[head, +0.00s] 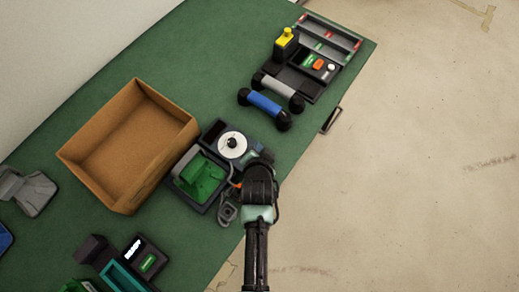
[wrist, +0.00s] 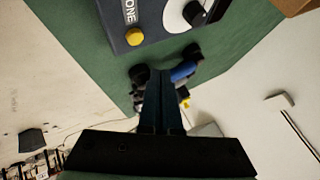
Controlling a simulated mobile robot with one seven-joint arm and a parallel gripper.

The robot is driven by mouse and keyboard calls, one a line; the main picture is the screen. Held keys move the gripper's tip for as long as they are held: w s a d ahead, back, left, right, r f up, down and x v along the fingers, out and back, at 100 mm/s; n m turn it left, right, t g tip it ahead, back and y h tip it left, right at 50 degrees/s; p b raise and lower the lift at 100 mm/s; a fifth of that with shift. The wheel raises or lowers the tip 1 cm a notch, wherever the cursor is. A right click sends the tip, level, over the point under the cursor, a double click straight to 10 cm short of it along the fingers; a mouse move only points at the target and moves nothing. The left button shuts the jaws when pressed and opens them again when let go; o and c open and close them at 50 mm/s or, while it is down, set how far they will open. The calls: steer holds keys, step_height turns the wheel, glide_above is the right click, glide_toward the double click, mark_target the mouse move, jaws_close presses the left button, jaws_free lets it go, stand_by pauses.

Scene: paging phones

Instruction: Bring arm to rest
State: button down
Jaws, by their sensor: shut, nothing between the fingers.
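My arm reaches up from the bottom of the head view, and its dark wrist (head: 260,185) is over the table's right edge, beside the dial phone (head: 232,145). In the wrist view my gripper (wrist: 162,80) has its two dark fingers together with nothing held between them. In the head view the fingers are hard to make out against the dark phone. The wrist view also shows part of a dark phone-like unit (wrist: 145,15) with a yellow button and white dial, beyond the fingertips. I cannot tell the exact gap to it.
On the green table (head: 185,60) are an open cardboard box (head: 120,160), a green-lined tray (head: 200,178), a blue handset (head: 265,105), a grey handset (head: 283,92) and a yellow-topped item (head: 287,40). A drawer-like handle (head: 331,120) juts from the edge. Bare floor (head: 420,180) lies right.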

steer(key=shift+r+p, duration=0.35)
steer(key=shift+r, duration=0.4)
steer(key=w+d+r+n+t+b, duration=0.15)
steer(key=w+r+t, duration=0.35)
steer(key=r, duration=1.3)
steer(key=w+r+n+t, duration=0.3)
steer(key=w+r, duration=0.4)
steer(key=r, duration=1)
steer(key=s+r+n+t, duration=0.1)
steer(key=s+r+t, duration=0.1)
steer(key=r, duration=0.7)
steer(key=s+r+n+t, duration=0.1)
steer(key=s+r+t, duration=0.15)
steer(key=r, duration=0.75)
steer(key=s+a+r+n+t+b, duration=0.1)
steer(key=s+r+t, duration=0.4)
steer(key=s+r, duration=0.8)
step_height(320, 180, up, 4)
steer(key=shift+s+r+n+t, duration=0.15)
steer(key=shift+s+n+t, duration=0.2)
steer(key=shift+n, duration=0.4)
steer(key=c, duration=1.5)
jaws_free()
steer(key=shift+a, duration=0.1)
steer(key=shift+c, duration=0.2)
